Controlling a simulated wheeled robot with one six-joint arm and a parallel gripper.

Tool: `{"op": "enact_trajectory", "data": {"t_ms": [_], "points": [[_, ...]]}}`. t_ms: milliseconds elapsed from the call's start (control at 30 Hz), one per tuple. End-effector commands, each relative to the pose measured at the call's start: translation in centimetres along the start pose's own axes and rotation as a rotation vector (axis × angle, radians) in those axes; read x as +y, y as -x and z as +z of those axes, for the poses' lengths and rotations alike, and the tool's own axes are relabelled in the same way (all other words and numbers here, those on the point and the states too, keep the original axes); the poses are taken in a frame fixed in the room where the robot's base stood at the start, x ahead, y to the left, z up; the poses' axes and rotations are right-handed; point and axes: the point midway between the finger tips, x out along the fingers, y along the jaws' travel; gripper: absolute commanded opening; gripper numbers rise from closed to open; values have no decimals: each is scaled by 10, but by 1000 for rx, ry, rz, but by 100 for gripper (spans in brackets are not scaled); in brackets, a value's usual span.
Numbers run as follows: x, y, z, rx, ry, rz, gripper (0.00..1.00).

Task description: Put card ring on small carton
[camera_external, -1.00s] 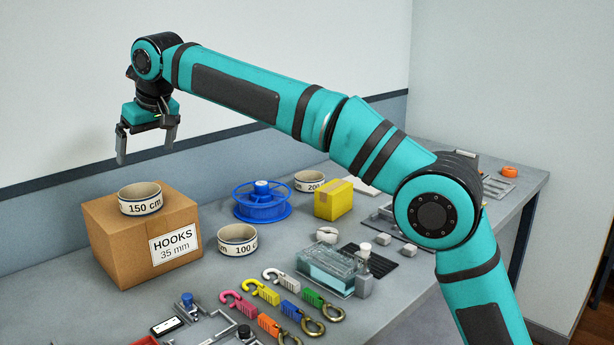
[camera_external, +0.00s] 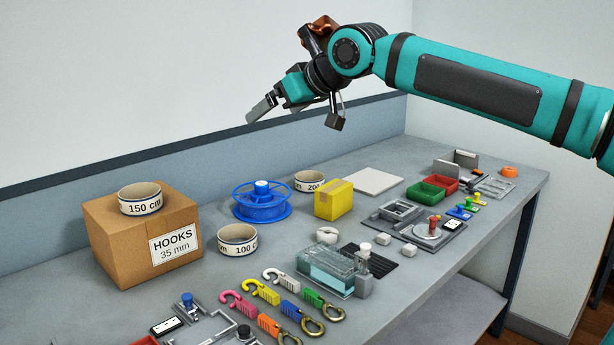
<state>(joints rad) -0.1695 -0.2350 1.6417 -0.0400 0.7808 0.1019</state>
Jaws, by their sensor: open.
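A cream card ring marked 150 cm (camera_external: 141,208) sits flat on top of the brown carton (camera_external: 120,249) labelled HOOKS 35 mm, at the left. Two similar rings stand on the bench: one marked 100 cm (camera_external: 238,249) right of the carton, and one marked 200 (camera_external: 310,187) farther back, partly hidden by a small yellow carton (camera_external: 341,199). The pictures do not show which ring or carton the task names. My gripper (camera_external: 292,122) is open and empty, tilted, high above the back of the bench and apart from everything.
A blue spool (camera_external: 262,207) stands between the rings. Several coloured hooks (camera_external: 282,302) lie at the front. A clear-lidded box (camera_external: 332,270) is right of them. Green and red trays (camera_external: 425,191) and metal fixtures are at the right. A flat white panel (camera_external: 374,181) lies behind.

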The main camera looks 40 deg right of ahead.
Motion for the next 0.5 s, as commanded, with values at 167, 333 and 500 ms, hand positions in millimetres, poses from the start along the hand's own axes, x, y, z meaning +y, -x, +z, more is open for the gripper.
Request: {"op": "enact_trajectory", "data": {"t_ms": [167, 333, 500], "points": [[20, 44, 38, 102, -3, 12, 100], [35, 80, 78, 198, -5, 26, 100], [48, 110, 122, 293, -5, 44, 100]]}}
